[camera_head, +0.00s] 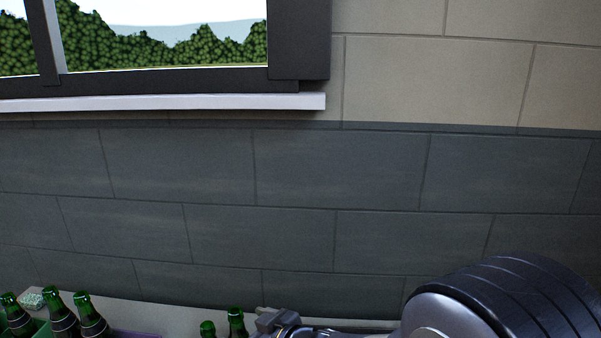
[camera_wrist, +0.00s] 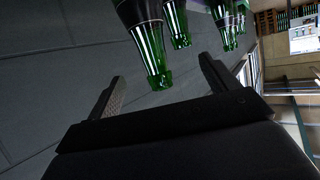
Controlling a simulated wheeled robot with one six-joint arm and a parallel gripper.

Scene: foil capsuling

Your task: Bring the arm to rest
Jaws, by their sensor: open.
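My gripper (camera_head: 268,318) shows at the bottom edge of the head view, with my arm reaching in from the right. In the wrist view my gripper (camera_wrist: 160,67) has its two dark fingers spread wide apart. The nearest green bottle (camera_wrist: 150,48) appears neck-down in that picture, with its mouth towards the space between the fingers. Nothing is held, and I cannot tell how far off that bottle is. In the head view a green bottle (camera_head: 237,322) and another bottle (camera_head: 208,328) stand just left of my gripper, only their tops showing.
A tiled wall (camera_head: 300,170) with a window (camera_head: 160,35) is behind. Shelving (camera_wrist: 268,22) shows in the wrist view.

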